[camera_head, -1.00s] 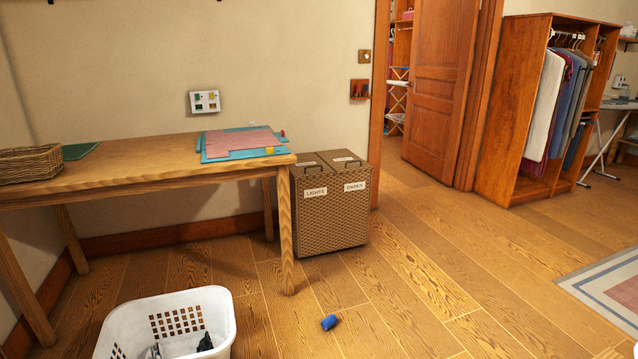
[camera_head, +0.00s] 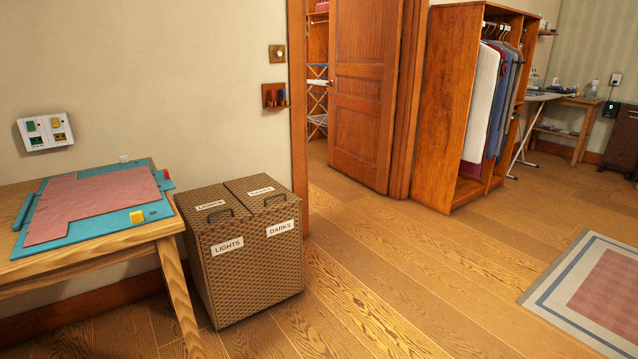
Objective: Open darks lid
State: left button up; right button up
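A brown woven hamper (camera_head: 255,270) stands on the floor just right of the table, against the wall. Its top has two lids side by side, each with a dark handle. The darks lid (camera_head: 258,188) is the right one and lies shut, above a front label reading DARKS (camera_head: 280,228). The lights lid (camera_head: 208,203) is the left one, also shut, above a label reading LIGHTS (camera_head: 227,246). Neither of my grippers is in view.
A wooden table (camera_head: 130,247) with a teal mat (camera_head: 150,210) and pink cloth (camera_head: 90,203) stands close left of the hamper. An open wooden door (camera_head: 363,90), a wardrobe (camera_head: 447,110) and a rug (camera_head: 555,290) lie to the right. The floor before the hamper is clear.

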aim_at(261, 194)
jog(key=i+l+z, duration=0.1)
jog(key=i+z, duration=0.2)
jog(key=i, duration=0.9)
jog(key=i+u, duration=0.35)
jog(key=i+l+u, duration=0.15)
jog(key=u, duration=0.25)
jog(key=i+l+u, duration=0.2)
jog(key=u, duration=0.15)
